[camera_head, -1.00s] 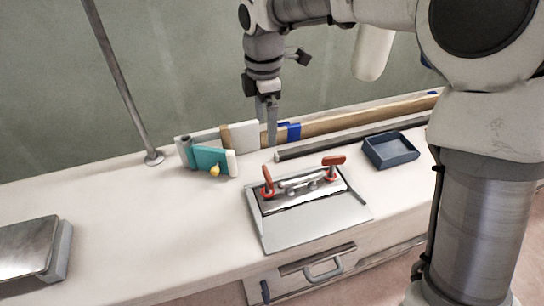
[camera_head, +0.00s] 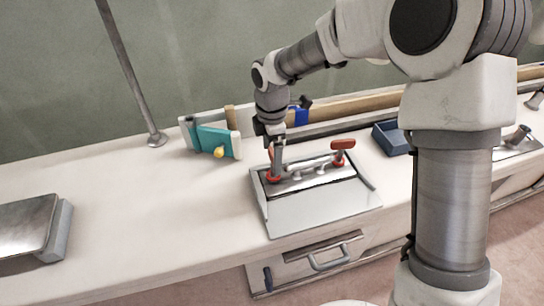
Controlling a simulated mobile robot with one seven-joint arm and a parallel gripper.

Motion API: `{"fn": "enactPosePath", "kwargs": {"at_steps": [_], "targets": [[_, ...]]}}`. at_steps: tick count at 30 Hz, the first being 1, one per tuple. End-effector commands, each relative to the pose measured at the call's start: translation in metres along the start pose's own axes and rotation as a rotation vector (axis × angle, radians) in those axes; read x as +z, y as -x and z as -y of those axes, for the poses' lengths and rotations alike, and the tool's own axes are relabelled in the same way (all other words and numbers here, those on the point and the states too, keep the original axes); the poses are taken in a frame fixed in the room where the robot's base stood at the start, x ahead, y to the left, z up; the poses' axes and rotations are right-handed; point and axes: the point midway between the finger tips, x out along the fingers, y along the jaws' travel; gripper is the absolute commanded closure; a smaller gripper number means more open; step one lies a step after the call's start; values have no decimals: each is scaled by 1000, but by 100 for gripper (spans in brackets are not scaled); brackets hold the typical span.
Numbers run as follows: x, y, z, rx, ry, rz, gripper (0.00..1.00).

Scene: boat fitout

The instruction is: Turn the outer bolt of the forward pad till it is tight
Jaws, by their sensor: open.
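A metal fitting with a long bar handle (camera_head: 312,168) stands on a light grey plate (camera_head: 310,211) on the white counter. A red-handled part (camera_head: 342,146) rises at its right end. The jaws are open. I cannot make out which of these parts is the outer bolt of the forward pad.
A teal and white block with a yellow knob (camera_head: 218,152) stands behind left. A dark blue tray (camera_head: 391,138) lies behind right, partly hidden by my arm. A metal pole (camera_head: 133,80) rises at left, and a metal-topped box (camera_head: 28,228) sits front left.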

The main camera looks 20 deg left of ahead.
Motion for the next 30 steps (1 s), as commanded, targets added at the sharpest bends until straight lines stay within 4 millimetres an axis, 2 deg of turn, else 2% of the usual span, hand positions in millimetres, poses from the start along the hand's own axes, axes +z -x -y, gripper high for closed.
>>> {"fn": "enactPosePath", "kwargs": {"at_steps": [3,12,23,30], "targets": [[0,-7,0,-1,0,0,0],[0,-8,0,0,-1,0,2],[0,-8,0,0,-1,0,66],[0,-7,0,-1,-22,0,66]]}}
